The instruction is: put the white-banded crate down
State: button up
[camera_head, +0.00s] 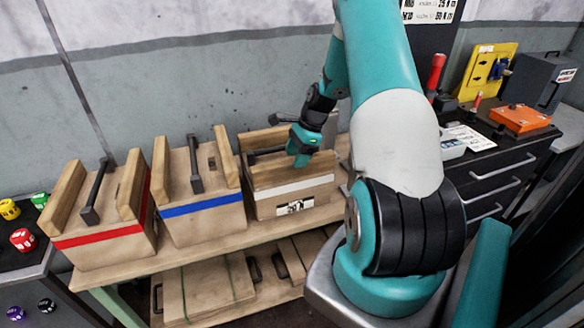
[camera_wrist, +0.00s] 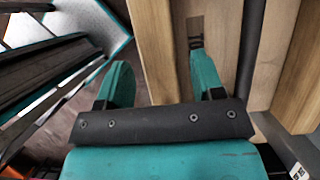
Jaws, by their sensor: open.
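The white-banded crate (camera_head: 292,188) is a wooden box with a white stripe and a dark-and-white label on its front. It stands upright on the wooden shelf (camera_head: 215,243), right of the blue-banded crate. My gripper (camera_head: 302,158) is at the crate's right end, around the height of its top. The crate's wooden top (camera_wrist: 215,25) and a dark handle bar (camera_wrist: 250,55) lie to the right there. The bar is outside the fingers. My gripper hides part of the crate's top.
The blue-banded crate (camera_head: 203,207) and the red-banded crate (camera_head: 100,233) stand to the left on the same shelf. More crates (camera_head: 210,285) lie on the lower shelf. A black drawer cabinet (camera_head: 490,170) stands right, with an orange box (camera_head: 522,118) on it. A wall is behind.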

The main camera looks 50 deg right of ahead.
jog(key=b+v, duration=0.1)
jog(key=v, duration=0.6)
jog(key=shift+s+r, duration=0.1)
jog(key=shift+r, duration=0.35)
jog(key=a+r+n, duration=0.4)
jog(key=a+n, duration=0.1)
jog(key=a, duration=0.4)
jog(key=w+a+r+n+g, duration=0.1)
jog(key=a+r+n, duration=0.3)
jog(key=a, duration=0.5)
jog(key=a+r+n, duration=0.3)
jog(key=a+n, duration=0.3)
jog(key=a, duration=0.3)
jog(key=s+a+r+n, duration=0.1)
jog(key=s+a+n, duration=0.7)
jog(key=s, duration=0.1)
jog(key=s+a+r+n+g, duration=0.1)
jog(key=s+a+r+n, duration=0.1)
jog(key=s+a+n, duration=0.6)
jog(key=shift+s+a+r, duration=0.3)
jog(key=shift+s+a, duration=0.1)
jog(key=shift+s, duration=0.1)
jog(key=shift+c, duration=0.2)
